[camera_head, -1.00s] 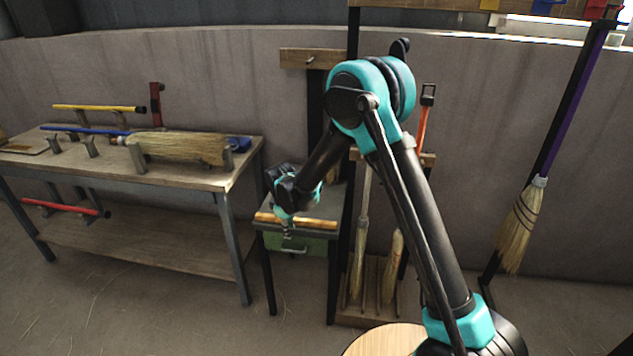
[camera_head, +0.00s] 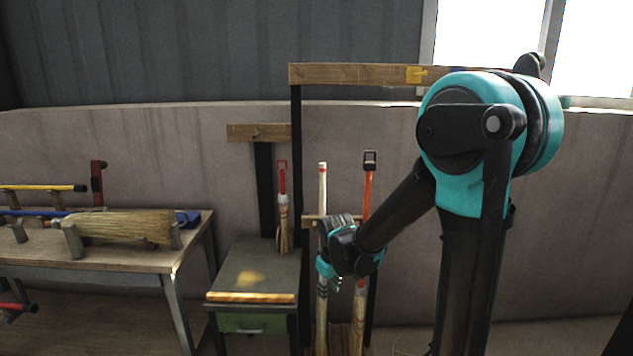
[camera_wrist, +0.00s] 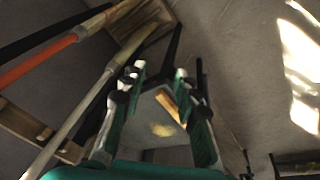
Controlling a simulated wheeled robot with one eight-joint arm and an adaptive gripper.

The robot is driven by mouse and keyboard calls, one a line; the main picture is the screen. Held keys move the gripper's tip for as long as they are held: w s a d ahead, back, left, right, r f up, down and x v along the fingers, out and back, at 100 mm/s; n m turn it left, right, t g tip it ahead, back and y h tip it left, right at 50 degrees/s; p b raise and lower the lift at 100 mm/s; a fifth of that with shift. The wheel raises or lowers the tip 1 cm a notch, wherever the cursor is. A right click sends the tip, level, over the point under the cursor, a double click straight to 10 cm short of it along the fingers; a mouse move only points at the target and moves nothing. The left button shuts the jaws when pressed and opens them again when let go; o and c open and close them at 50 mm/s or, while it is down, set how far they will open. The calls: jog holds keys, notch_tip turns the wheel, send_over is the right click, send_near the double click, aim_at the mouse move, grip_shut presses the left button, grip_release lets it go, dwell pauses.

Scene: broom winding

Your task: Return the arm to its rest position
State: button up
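My arm is bent at the elbow, which stands large at the right of the head view. My gripper (camera_head: 335,268) hangs at the lower middle, right of the small green-drawer table (camera_head: 242,268) and in front of the broom rack. In the wrist view my gripper (camera_wrist: 158,80) has its two green-and-black fingers apart. Nothing shows between them except the small table's top farther off. In the head view the fingertips are small and partly hidden by the wrist.
A long-handled broom with an orange handle (camera_head: 368,190) and a pale one (camera_head: 322,185) stand behind my gripper. A small red-handled brush (camera_head: 283,215) hangs above the small table. A workbench (camera_head: 140,258) with a straw broom (camera_head: 120,228) on holders is at the left.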

jog(key=s+d+f+m+t, duration=0.1)
jog(key=s+d+m, duration=0.7)
jog(key=s+d, duration=0.7)
jog(key=shift+s, duration=0.55)
